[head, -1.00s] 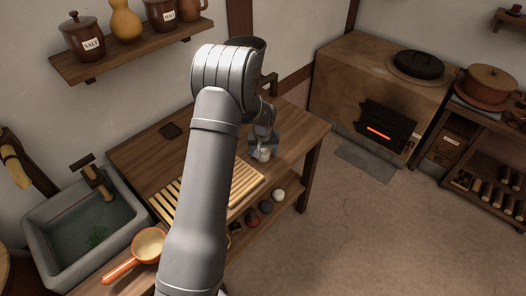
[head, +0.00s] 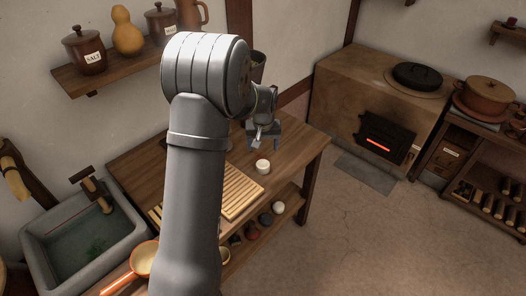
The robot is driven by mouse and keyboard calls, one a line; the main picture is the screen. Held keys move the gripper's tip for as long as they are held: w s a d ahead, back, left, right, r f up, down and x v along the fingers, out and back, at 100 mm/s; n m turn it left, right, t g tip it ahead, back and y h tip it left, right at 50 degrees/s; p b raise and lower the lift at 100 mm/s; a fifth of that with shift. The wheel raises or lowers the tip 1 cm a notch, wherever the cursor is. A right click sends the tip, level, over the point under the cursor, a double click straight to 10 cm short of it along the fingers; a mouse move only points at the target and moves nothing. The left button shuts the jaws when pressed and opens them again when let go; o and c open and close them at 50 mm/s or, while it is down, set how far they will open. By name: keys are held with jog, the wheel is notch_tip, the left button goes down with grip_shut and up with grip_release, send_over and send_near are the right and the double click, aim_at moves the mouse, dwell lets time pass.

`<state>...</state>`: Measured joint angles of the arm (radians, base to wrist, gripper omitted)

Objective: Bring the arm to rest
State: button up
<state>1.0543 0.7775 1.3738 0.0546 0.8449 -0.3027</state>
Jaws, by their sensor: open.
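My gripper (head: 264,146) shows in the head view above the right part of the wooden worktop (head: 302,148). Its jaws are open and empty, pointing down. A small pale cup or jar (head: 263,166) with a reddish spot on top stands upright on the worktop below the gripper, apart from it. My arm rises through the middle of the view and hides part of the worktop and wall behind it.
A slatted wooden rack (head: 240,192) lies on the worktop beside my arm. A stone sink (head: 82,235) and an orange-handled pan (head: 143,259) are at the left. A shelf (head: 110,75) holds jars. A stove (head: 335,90) with a glowing opening stands at the right. The floor (head: 370,240) is clear.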

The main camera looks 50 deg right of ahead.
aim_at(263, 164)
jog(key=shift+r, duration=0.25)
jog(key=shift+f, duration=0.1)
jog(key=f, duration=0.8)
jog(key=w+d+f, duration=0.1)
jog(key=f, duration=0.3)
jog(key=shift+w+d, duration=0.1)
notch_tip(263, 164, up, 3)
jog(key=shift+f, duration=0.2)
jog(key=shift+r, duration=0.8)
